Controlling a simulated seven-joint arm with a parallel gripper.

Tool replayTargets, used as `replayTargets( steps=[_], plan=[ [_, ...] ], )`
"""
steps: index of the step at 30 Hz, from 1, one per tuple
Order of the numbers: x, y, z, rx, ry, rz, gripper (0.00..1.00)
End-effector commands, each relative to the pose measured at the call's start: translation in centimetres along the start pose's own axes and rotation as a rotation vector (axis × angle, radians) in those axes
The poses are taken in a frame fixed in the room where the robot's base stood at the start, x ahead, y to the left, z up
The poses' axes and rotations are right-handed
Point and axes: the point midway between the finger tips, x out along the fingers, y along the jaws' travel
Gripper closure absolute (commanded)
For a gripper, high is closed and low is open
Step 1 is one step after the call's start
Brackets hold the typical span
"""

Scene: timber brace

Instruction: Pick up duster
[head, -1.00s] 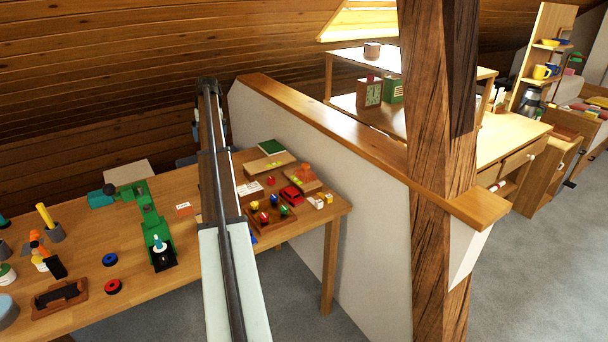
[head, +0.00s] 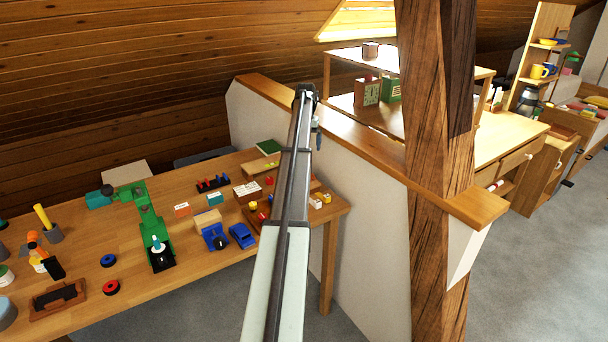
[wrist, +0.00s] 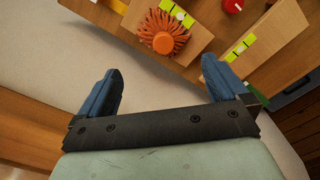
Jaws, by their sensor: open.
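The duster (wrist: 163,35), orange with a round knob and a fringe of strands, shows at the top of the wrist view. It lies on a wooden piece with yellow-green strips. My gripper (wrist: 162,70) has its two blue fingers spread wide with nothing between them. The duster is beyond the fingertips, apart from them. In the head view the duster is hidden behind my arm, and only a small blue part of my gripper (head: 318,132) shows past the arm, near the low wall.
The wooden workbench (head: 85,245) carries a green tool (head: 152,225), blue toy vehicles (head: 241,235) and small blocks. A low white wall (head: 375,225) with a wooden cap stands right of the bench, beside a thick timber post (head: 440,180). A red object (wrist: 232,5) is near the duster.

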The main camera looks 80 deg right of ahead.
Motion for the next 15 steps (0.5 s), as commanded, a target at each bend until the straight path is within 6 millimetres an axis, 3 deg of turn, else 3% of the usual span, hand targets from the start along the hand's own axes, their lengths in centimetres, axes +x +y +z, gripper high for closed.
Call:
replayTargets(
  steps=[9, 15],
  plan=[
    [5.2, -0.1, 0.1, -0.001, -0.001, 0.0, 0.0],
    [7.2, -0.1, 0.0, -0.002, 0.0, -0.001, 0.0]
  ],
)
